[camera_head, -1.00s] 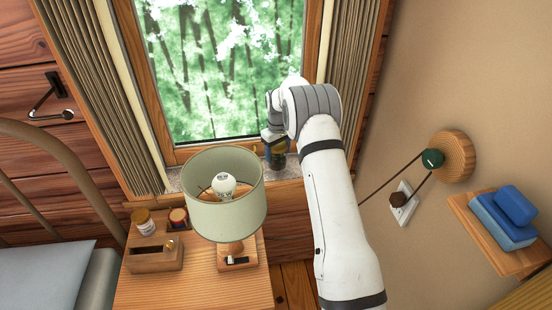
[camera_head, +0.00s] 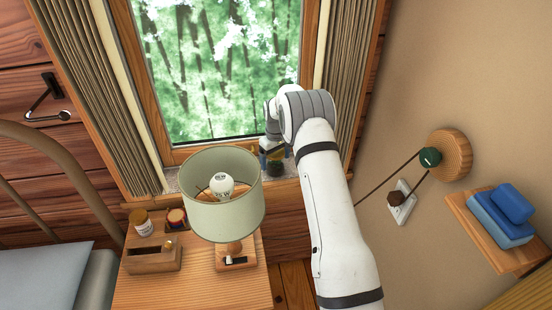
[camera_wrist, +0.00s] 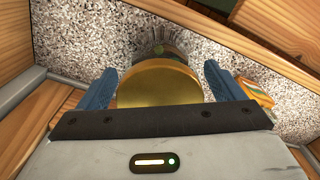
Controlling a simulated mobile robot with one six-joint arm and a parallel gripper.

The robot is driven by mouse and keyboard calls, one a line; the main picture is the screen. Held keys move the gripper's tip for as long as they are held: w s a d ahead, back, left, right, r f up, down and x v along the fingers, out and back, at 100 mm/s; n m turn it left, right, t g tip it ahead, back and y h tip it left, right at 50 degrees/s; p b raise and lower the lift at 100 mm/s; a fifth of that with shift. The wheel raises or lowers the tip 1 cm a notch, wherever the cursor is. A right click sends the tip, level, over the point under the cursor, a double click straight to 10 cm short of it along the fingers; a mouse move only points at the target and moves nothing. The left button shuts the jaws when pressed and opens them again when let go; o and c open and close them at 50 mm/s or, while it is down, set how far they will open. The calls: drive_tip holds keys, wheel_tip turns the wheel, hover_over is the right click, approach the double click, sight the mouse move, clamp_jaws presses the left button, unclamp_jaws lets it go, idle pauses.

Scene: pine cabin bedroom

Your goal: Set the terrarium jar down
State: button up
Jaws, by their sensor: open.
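The terrarium jar (camera_head: 275,167) is on the speckled window sill, mostly hidden behind my arm in the head view. In the wrist view its round gold lid (camera_wrist: 160,84) faces the camera, with a little of the glass and something green beyond it. My gripper (camera_wrist: 158,84) is open, with one blue finger on each side of the lid. Gaps between fingers and lid are hard to judge. The speckled sill (camera_wrist: 90,40) shows around the jar. My gripper also shows at the sill in the head view (camera_head: 272,147).
An orange and green item (camera_wrist: 256,94) lies on the sill beside the right finger. A lamp with a green shade (camera_head: 222,205) stands on the wooden nightstand (camera_head: 190,290), left of my arm. The window frame (camera_head: 215,148) and right curtain (camera_head: 345,80) are close by.

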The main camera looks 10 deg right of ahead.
wheel_tip(320, 180, up, 12)
drive_tip(key=shift+r, duration=0.15)
drive_tip(key=s+r+m+t, duration=0.1)
drive_tip(key=s+r, duration=0.6)
drive_tip(key=s, duration=0.3)
drive_tip(key=s+r+m, duration=0.2)
drive_tip(key=s+r, duration=0.5)
drive_tip(key=s, duration=0.2)
drive_tip(key=s+f+m+t, duration=0.1)
drive_tip(key=s+f+m, duration=0.1)
drive_tip(key=s, duration=2.2)
drive_tip(key=shift+s+d, duration=0.15)
drive_tip(key=shift+s, duration=0.15)
drive_tip(key=shift+r, duration=0.15)
wheel_tip(320, 180, up, 2)
drive_tip(key=shift+r+t+p, duration=0.1)
drive_tip(key=shift+t+p, duration=0.2)
drive_tip(key=shift+p, duration=0.6)
